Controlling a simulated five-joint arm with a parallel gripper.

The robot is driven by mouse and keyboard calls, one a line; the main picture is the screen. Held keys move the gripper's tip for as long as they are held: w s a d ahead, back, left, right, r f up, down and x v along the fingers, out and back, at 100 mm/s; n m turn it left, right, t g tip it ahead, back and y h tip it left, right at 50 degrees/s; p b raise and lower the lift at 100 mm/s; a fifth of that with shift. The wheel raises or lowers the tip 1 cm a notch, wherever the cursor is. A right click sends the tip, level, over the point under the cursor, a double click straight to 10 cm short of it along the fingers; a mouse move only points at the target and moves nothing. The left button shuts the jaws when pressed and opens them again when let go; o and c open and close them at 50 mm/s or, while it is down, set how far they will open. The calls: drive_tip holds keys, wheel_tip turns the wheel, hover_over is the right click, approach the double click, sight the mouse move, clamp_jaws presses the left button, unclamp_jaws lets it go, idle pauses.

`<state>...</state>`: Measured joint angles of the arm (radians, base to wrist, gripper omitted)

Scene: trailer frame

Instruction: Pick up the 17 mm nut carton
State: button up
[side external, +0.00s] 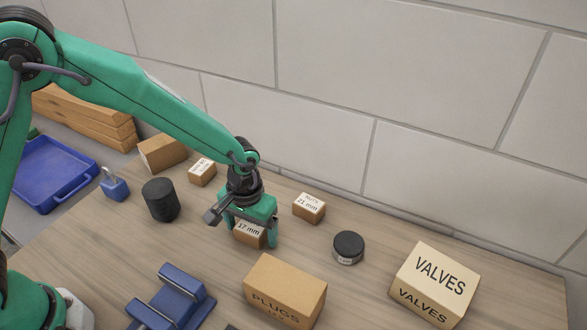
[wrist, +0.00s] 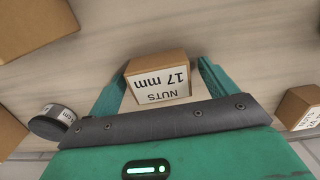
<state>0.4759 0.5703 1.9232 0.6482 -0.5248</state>
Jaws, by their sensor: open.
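The 17 mm nut carton (side external: 249,235) is a small brown box with a white label, standing on the wooden bench in the side view. In the wrist view, the carton (wrist: 158,78) shows its label upside down, reading NUTS 17 mm. My gripper (side external: 251,232) is open and lowered over the carton, with a green finger on either side of it. In the wrist view the fingers of my gripper (wrist: 158,88) flank the carton, with a visible gap at the left. The gripper partly hides the carton in the side view.
A 21 mm nut carton (side external: 309,208) and a black round tin (side external: 348,247) stand to the right. A PLUGS box (side external: 285,290) and a blue holder (side external: 172,300) are in front. A small carton (side external: 202,172) and a black cylinder (side external: 160,200) are left. A VALVES box (side external: 434,283) stands far right.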

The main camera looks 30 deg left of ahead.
sight(251, 226)
drive_tip(key=c, duration=1.2)
drive_tip(key=shift+c, duration=0.2)
drive_tip(key=shift+r, duration=0.1)
drive_tip(key=shift+r, duration=0.85)
wheel_tip(251, 226, up, 2)
drive_tip(key=shift+r, duration=0.25)
drive_tip(key=s+d+r, duration=0.6)
drive_tip(key=s, duration=0.4)
drive_tip(key=shift+r, duration=0.35)
drive_tip(key=shift+d, duration=0.1)
